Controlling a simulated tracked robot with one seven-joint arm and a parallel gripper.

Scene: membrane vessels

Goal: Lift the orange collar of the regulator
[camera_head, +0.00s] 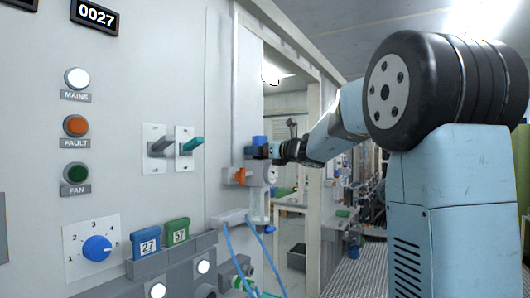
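The regulator (259,173) is a small pale grey body on the wall panel near the picture's middle, with a round gauge (272,174) on its right side. A blue knob (259,140) shows at its top. An orange part (240,176) sticks out at its left; I cannot tell whether this is the collar. No orange ring shows under the knob, where dark gripper parts cover the view. My gripper (262,152) reaches in from the right, level with the regulator's upper part and just below the knob. Its fingers are too small and dark to show whether they are open or shut on anything.
Two toggle switches (174,145), lamps and a blue dial (97,249) are on the panel at left. Blue and green numbered blocks (146,242) and pale blue hoses (262,258) are below. An open doorway (292,110) lies behind my arm.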

